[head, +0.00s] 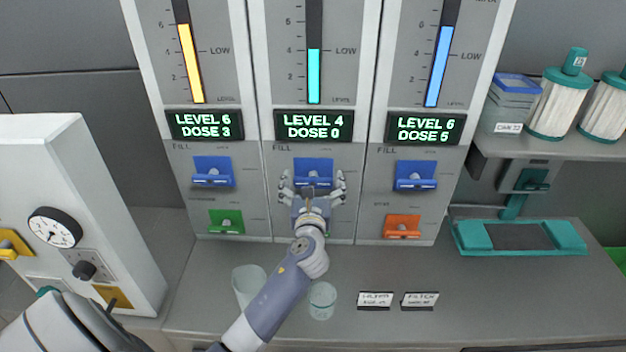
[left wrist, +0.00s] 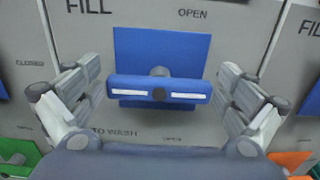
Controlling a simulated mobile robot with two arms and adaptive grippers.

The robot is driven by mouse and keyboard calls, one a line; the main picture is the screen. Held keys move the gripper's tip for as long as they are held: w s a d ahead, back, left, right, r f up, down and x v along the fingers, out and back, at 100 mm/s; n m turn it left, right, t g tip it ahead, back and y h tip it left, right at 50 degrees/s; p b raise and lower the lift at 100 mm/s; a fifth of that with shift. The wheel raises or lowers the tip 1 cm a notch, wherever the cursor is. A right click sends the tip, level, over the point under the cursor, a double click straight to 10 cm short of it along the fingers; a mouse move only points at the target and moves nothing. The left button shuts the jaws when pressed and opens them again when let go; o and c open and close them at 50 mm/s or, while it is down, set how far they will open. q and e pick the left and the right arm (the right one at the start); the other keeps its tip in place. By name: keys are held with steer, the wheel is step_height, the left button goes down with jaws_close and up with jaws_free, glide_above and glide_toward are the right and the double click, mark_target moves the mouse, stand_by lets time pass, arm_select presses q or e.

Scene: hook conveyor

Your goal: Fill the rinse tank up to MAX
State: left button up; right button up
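Three tank columns stand side by side. My left gripper (head: 313,184) is in front of this handle. In the left wrist view its fingers are spread wide on either side of the handle, apart from it. I cannot read a tank name saying rinse. The MAX mark of the middle column is out of view. My right gripper is not in view.
The left column has a yellow bar (head: 191,66), the right a blue bar (head: 438,68); both displays read LEVEL 6. Green (head: 226,221) and orange (head: 402,227) handles sit lower. Two clear cups (head: 322,300) (head: 248,284) stand near my left forearm.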

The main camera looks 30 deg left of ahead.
arm_select(q)
steer(key=c, duration=0.6)
steer(key=shift+n, duration=0.4)
steer(key=n+b, duration=0.1)
steer(key=n, duration=0.4)
steer(key=shift+s+a+f+n, duration=0.1)
steer(key=shift+n, duration=0.2)
steer(key=n+b, duration=0.1)
steer(key=n, duration=0.4)
steer(key=shift+a+n+b, duration=0.1)
steer(key=shift+n+b, duration=0.2)
steer(key=shift+b, duration=0.1)
steer(key=o, duration=1)
